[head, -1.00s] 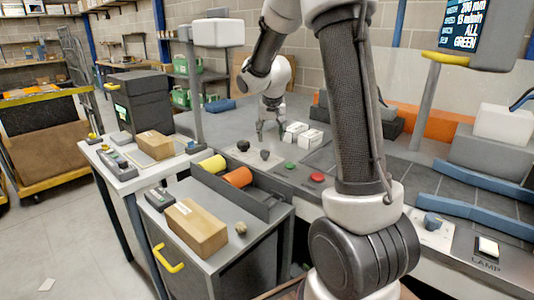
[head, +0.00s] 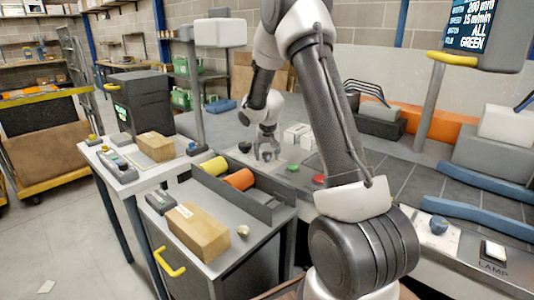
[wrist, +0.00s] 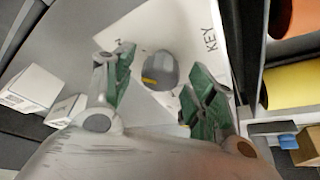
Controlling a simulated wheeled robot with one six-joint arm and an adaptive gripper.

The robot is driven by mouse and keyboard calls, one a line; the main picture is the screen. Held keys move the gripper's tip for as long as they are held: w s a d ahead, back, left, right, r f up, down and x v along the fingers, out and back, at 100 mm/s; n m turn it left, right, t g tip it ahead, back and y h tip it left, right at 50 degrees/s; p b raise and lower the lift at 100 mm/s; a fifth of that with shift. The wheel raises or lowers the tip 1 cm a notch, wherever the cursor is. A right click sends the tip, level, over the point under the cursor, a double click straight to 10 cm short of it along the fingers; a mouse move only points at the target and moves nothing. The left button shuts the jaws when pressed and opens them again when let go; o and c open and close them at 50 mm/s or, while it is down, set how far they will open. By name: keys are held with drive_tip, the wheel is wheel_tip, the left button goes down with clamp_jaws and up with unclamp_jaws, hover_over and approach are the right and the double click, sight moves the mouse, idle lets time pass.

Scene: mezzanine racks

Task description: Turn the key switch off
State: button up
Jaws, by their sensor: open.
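The key switch is a grey round knob (wrist: 161,70) with a yellow mark on its side. It stands on a pale plate (wrist: 146,38) printed KEY in the wrist view. My gripper (wrist: 157,74) is open, with one green-padded finger on each side of the knob. Gaps show between the knob and both fingers, and nothing is held. In the head view my gripper (head: 267,156) is low over the panel and largely hides this knob. Another dark knob (head: 245,147) stands just left of it.
A green button (head: 292,168) and a red button (head: 319,180) lie right of my gripper. White boxes (head: 297,133) stand behind it. A tray with a yellow roll (head: 214,166) and an orange roll (head: 239,179) is in front.

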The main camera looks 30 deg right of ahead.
drive_tip(key=shift+c, duration=0.5)
drive_tip(key=c, duration=0.9)
drive_tip(key=n+y, duration=0.1)
drive_tip(key=n, duration=0.3)
drive_tip(key=shift+d+n+y, duration=0.15)
drive_tip(key=shift+n+y, duration=0.15)
drive_tip(key=shift+y, duration=0.1)
drive_tip(key=n+y, duration=0.2)
drive_tip(key=n, duration=0.2)
drive_tip(key=shift+d+n, duration=0.1)
drive_tip(key=shift+n, duration=0.2)
drive_tip(key=n+y, duration=0.1)
drive_tip(key=n, duration=0.3)
drive_tip(key=shift+n+g, duration=0.3)
drive_tip(key=shift+g, duration=0.1)
drive_tip(key=shift+w+d+n+g+y, duration=0.1)
drive_tip(key=shift+n+g+y, duration=0.25)
drive_tip(key=shift+n, duration=0.7)
drive_tip(key=shift+n+g+y, duration=0.35)
drive_tip(key=shift+n, duration=0.7)
